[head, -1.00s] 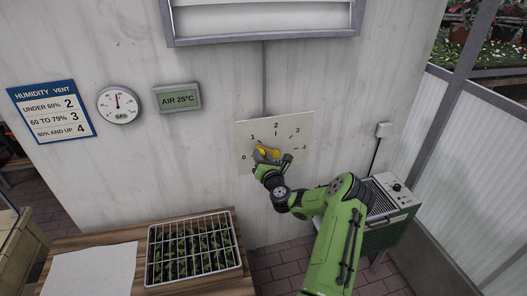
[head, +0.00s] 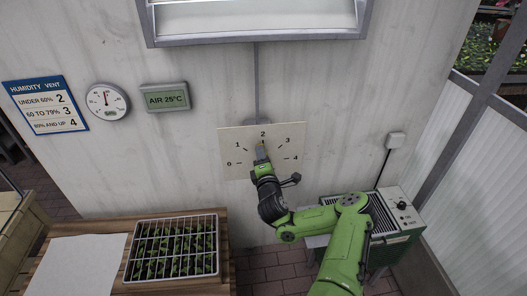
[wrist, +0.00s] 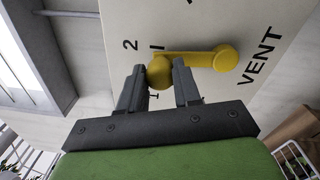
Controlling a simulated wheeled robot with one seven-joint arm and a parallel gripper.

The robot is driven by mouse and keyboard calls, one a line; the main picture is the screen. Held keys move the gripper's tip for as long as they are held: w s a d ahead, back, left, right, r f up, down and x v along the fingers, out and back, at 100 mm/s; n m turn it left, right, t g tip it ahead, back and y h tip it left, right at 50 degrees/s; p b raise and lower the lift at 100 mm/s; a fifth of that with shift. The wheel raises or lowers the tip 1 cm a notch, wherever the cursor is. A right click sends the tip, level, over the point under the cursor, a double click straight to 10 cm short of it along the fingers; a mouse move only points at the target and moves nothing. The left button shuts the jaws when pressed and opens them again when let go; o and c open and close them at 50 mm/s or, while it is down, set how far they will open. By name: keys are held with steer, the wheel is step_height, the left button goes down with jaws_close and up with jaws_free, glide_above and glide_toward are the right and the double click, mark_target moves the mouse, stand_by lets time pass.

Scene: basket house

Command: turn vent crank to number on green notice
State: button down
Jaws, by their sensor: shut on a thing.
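The vent dial (head: 292,170) is a cream wall plate marked 0 to 4 in an arc. In the wrist view its yellow crank (wrist: 190,58) runs from a round hub to a ball knob. My gripper (wrist: 161,80) is shut on the knob, with a finger on each side. In the head view my gripper (head: 262,152) is just below the 2 and hides most of the crank. The crank points at about 2. A blue-headed notice (head: 45,105) reads under 60% 2, 60 to 79% 3, 80% and up 4. No green notice is in view.
A round humidity gauge (head: 107,102) has its needle near the top. A display (head: 165,97) reads AIR 25°C. A seedling tray (head: 215,225) stands on a wooden bench below left. A heater unit (head: 398,240) stands at right, near my arm.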

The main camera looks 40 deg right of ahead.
steer(key=shift+s+d+m+p, duration=0.3)
steer(key=shift+d+m+p, duration=0.2)
steer(key=shift+m+p, duration=0.25)
steer(key=shift+f, duration=0.1)
steer(key=c, duration=0.8)
jaws_free()
